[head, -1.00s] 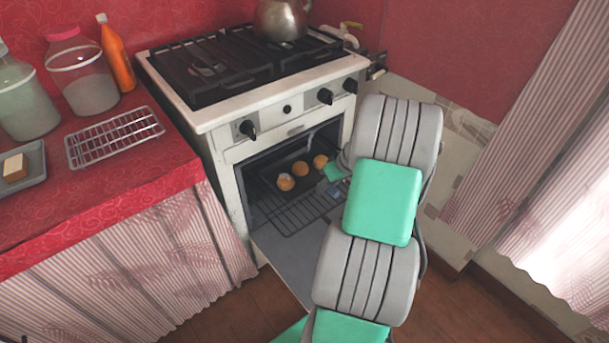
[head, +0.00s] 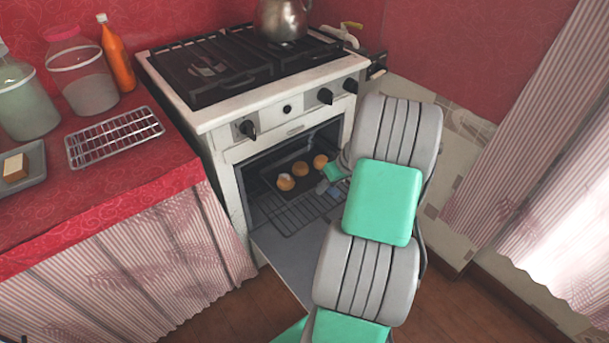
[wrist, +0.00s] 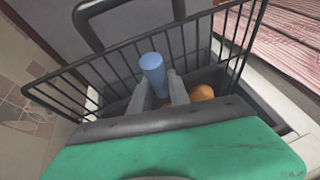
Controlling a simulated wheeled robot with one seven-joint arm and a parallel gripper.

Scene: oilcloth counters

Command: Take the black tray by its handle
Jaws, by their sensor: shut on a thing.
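The black tray (head: 296,187) lies inside the open oven, on the wire rack, with 3 round golden-brown buns (head: 285,183) on it. My gripper (head: 324,188) is at the tray's right front side, partly hidden behind my arm. In the wrist view, my gripper's two grey fingers (wrist: 158,82) are shut on a blue cylindrical handle (wrist: 152,66), whose rounded end shows between them. One bun (wrist: 202,93) shows beside the right finger. Most of the tray is hidden behind my gripper in the wrist view.
The oven rack (head: 290,214) reaches out under the tray, and the oven door (head: 290,262) is folded down. The white stove (head: 215,118) carries a metal kettle (head: 283,18). The red counter (head: 110,185) at left holds a wire cooling rack (head: 114,136), jars and an orange bottle (head: 117,55).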

